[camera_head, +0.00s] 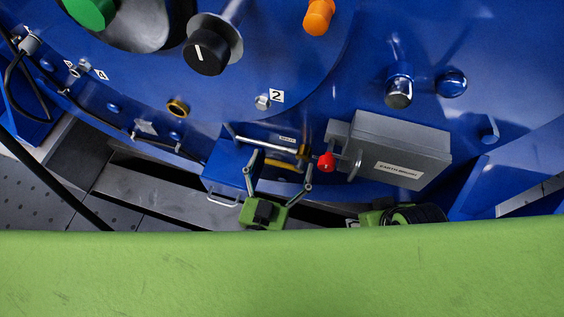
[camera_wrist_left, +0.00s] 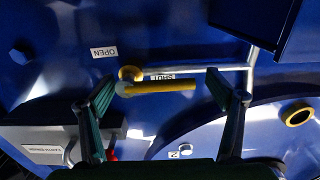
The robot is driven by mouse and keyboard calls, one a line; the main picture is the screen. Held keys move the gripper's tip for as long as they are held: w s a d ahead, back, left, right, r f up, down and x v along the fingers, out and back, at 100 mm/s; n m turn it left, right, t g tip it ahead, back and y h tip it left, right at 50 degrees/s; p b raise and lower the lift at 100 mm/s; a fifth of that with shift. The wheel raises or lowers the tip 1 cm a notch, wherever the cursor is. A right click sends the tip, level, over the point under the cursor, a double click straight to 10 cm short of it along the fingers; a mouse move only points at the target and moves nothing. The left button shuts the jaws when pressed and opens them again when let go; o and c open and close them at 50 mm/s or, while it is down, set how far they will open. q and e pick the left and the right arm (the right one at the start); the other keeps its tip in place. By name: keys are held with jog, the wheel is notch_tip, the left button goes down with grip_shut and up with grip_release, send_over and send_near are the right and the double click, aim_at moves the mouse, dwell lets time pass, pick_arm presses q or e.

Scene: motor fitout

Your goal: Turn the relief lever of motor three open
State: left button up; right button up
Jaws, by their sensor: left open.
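The relief lever (camera_head: 280,165) is a short yellow handle beside a brass valve (camera_head: 303,151) on a silver pipe, low on the blue motor. In the left wrist view the yellow lever (camera_wrist_left: 165,87) lies roughly along the pipe, under a SHUT label (camera_wrist_left: 170,77). An OPEN label (camera_wrist_left: 104,52) sits to the left of the brass valve (camera_wrist_left: 130,74). My left gripper (camera_head: 280,162) is open, and it also shows in the left wrist view (camera_wrist_left: 160,92). Its two fingers stand apart on either side of the lever, with nothing held. Contact cannot be told.
A grey labelled box (camera_head: 400,150) with a red knob (camera_head: 326,162) stands right of the valve. A blue box (camera_head: 228,165) is to its left. A plate marked 2 (camera_head: 276,96) is above. A green surface (camera_head: 280,275) fills the bottom of the head view.

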pick_arm(q)
jog(key=c, duration=1.5)
